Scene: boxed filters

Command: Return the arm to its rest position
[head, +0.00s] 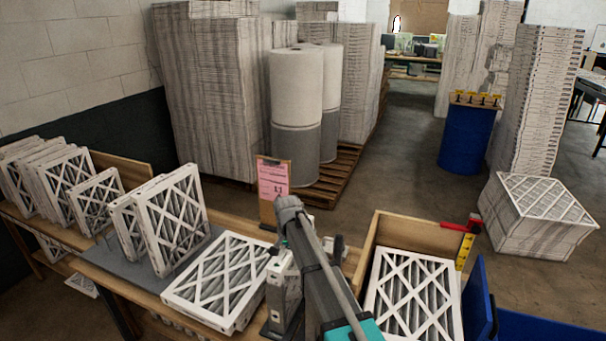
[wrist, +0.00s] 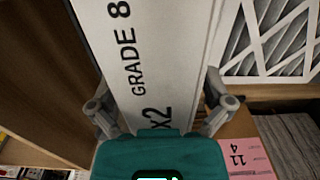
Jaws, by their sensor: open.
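My gripper (wrist: 158,100) is open in the wrist view, with one finger on each side of a white filter edge (wrist: 150,45) printed "GRADE 8" and "x2". Small gaps seem to show beside the edge; contact is not clear. In the head view my arm (head: 312,260) reaches up from the bottom middle over the bench. An upright filter (head: 281,292) stands just left of the arm and is partly hidden by it. My fingers are mostly hidden in that view.
A filter lies flat (head: 222,278) left of the arm. Upright filters (head: 172,222) stand farther left. A wooden box (head: 400,228) holding a filter (head: 412,300) is at right. A clipboard with pink paper (head: 273,180) stands behind. The floor (head: 400,150) beyond is open.

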